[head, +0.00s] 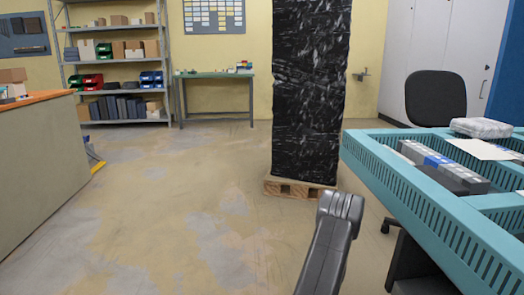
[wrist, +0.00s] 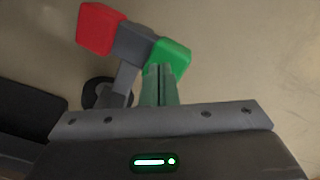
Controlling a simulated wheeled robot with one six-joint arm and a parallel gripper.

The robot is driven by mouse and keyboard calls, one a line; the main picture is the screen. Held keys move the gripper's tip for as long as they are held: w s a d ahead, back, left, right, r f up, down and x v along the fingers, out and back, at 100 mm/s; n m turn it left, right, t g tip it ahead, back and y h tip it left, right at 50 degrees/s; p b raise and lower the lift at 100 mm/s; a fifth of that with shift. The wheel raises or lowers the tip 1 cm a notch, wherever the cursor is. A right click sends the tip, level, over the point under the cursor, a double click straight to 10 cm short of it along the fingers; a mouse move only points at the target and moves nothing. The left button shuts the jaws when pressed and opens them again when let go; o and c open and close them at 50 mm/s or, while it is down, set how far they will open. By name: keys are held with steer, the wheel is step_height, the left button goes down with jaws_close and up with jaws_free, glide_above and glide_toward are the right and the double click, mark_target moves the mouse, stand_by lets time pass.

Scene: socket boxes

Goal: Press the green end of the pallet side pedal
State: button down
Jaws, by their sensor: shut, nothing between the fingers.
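In the wrist view, the pedal is a rocker with a red end (wrist: 101,29), a dark grey middle (wrist: 133,44) and a green end (wrist: 170,58). A grey stem runs down from the middle to a round dark base (wrist: 101,93). My gripper (wrist: 158,70) is shut and empty. Its fingertips overlap the lower left edge of the green end in the picture; I cannot tell whether they touch it. The pedal and my gripper do not show in the head view.
A wooden pallet (head: 284,188) carries a tall black-wrapped stack (head: 310,90). A teal-railed bench (head: 440,215) stands at right, with a black chair (head: 435,98) behind it. A grey counter (head: 40,165) stands at left. Floor between counter and pallet is clear.

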steer(key=shift+f, duration=0.25)
steer(key=shift+r+p, duration=1.85)
steer(key=shift+r, duration=1.75)
steer(key=shift+f, duration=0.15)
